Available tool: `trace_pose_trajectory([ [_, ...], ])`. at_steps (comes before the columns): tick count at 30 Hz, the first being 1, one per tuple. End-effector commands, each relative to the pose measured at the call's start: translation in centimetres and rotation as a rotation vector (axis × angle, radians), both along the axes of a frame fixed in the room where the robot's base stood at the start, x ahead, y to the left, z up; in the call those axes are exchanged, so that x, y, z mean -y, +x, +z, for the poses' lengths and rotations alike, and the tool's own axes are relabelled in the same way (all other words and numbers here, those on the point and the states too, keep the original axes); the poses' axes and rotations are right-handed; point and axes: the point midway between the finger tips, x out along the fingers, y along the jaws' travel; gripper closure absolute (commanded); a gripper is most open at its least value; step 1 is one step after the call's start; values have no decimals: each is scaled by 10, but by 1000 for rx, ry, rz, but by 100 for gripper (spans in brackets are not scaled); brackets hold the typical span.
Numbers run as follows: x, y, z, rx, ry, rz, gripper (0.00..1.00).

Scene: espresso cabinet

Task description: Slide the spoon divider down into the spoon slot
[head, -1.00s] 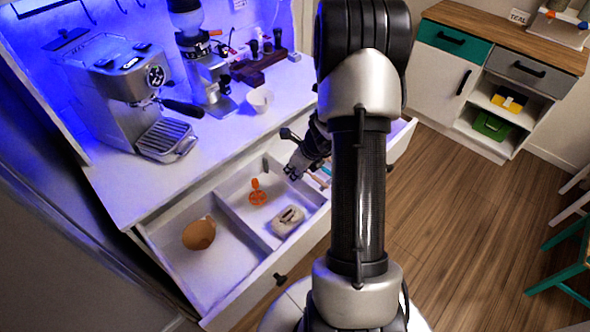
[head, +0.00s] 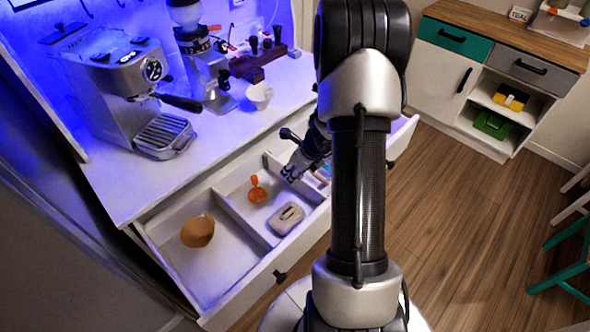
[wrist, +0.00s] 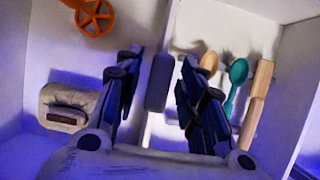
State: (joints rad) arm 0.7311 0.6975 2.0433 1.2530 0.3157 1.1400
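My gripper (wrist: 158,88) hangs over the open drawer; its two dark fingers are spread apart in the wrist view, and it also shows in the head view (head: 288,174). A dark grey rounded block (wrist: 159,82) shows in the gap between the fingers, beside a white partition. It looks like the spoon divider, but I cannot be sure. No finger clearly touches it. Right of the partition, a compartment holds a tan spoon (wrist: 208,63), a teal spoon (wrist: 237,73) and a wooden piece (wrist: 257,92). The right finger hides part of this compartment, and I cannot make out the slot itself.
The drawer's other compartments hold an orange tool (head: 257,189), a grey pouch-like item (head: 287,218) and a brown round item (head: 198,231). White partition walls stand close to my fingers. The counter above carries an espresso machine (head: 118,80) and a white cup (head: 260,95).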

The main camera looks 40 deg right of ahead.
Motion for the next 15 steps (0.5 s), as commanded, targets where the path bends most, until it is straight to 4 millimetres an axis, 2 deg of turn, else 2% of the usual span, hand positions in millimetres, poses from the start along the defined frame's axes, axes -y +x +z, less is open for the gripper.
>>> trace_pose_trajectory([
  [10, 0, -1, 1, 0, 0, 0, 59],
  [15, 1, -7, 17, 2, -1, 1, 59],
])
